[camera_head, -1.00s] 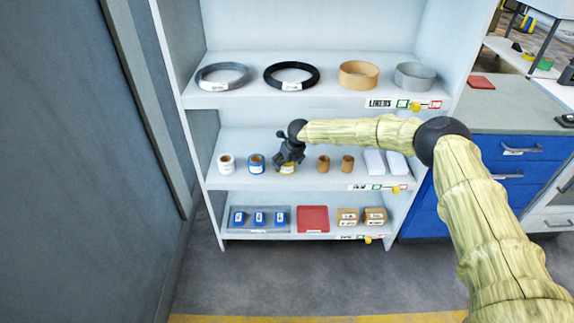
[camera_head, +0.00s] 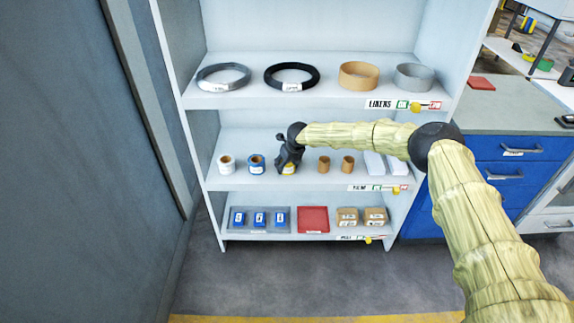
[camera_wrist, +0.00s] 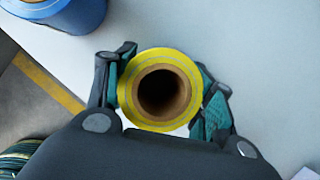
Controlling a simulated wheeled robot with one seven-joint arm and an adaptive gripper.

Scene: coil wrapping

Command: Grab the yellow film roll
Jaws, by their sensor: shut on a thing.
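The yellow film roll (camera_wrist: 133,92) stands upright on the middle shelf, its brown cardboard core facing the wrist camera. In the head view only a small yellow part of the roll (camera_head: 289,169) shows below my gripper (camera_head: 289,165). In the wrist view my gripper (camera_wrist: 161,92) has one finger on each side of the roll, both against its outer wall. The gripper is shut on the roll. The roll appears to be still at shelf level; the wrist view does not show its base.
On the middle shelf (camera_head: 222,184), a blue roll (camera_head: 256,164) and a white roll (camera_head: 226,164) stand to the left. Two brown rolls (camera_head: 323,164) and white packs (camera_head: 374,164) stand to the right. The upper shelf (camera_head: 330,97) with several rings is above my gripper.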

